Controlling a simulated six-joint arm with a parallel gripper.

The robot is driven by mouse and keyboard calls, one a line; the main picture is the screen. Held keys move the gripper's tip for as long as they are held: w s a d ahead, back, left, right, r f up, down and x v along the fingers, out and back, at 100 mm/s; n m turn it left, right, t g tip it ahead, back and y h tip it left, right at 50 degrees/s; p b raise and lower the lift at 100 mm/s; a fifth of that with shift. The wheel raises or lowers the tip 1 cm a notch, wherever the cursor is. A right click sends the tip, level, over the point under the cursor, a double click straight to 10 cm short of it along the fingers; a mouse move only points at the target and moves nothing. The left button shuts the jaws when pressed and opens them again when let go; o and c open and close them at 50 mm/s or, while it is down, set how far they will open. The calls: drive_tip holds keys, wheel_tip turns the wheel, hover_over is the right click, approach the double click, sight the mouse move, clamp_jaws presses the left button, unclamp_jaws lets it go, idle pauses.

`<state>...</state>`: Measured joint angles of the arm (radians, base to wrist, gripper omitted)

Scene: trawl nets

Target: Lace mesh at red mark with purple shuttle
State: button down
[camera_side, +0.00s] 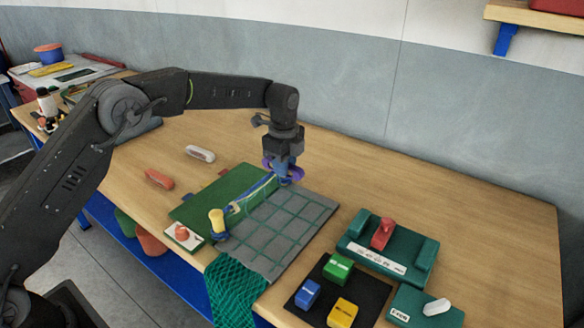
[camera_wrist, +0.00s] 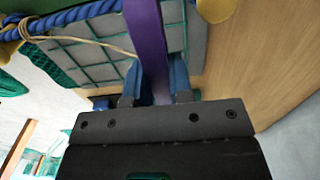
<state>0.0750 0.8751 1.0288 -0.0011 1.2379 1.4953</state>
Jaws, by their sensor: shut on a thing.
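My gripper (camera_side: 283,170) is over the far end of the net board, and its fingers also show in the wrist view (camera_wrist: 156,85). It is shut on the purple shuttle (camera_wrist: 145,38), which sticks out on both sides of the fingers in the side view (camera_side: 268,165). The grey board with green mesh (camera_side: 280,228) lies under and in front of the gripper. A blue rope (camera_side: 255,195) runs along the mesh's edge; in the wrist view it crosses the upper left (camera_wrist: 75,17) beside a tan twine (camera_wrist: 80,42). I cannot make out a red mark on the mesh.
A yellow-topped post (camera_side: 217,221) stands at the board's near left corner. Orange (camera_side: 158,179) and white (camera_side: 200,153) shuttles lie to the left. A green holder (camera_side: 350,245) with a red piece and a black tray (camera_side: 318,293) of coloured blocks stand to the right. The table's far right is clear.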

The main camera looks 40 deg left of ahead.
drive_tip(key=a, duration=1.1)
drive_tip(key=shift+a, duration=0.4)
idle(0.4)
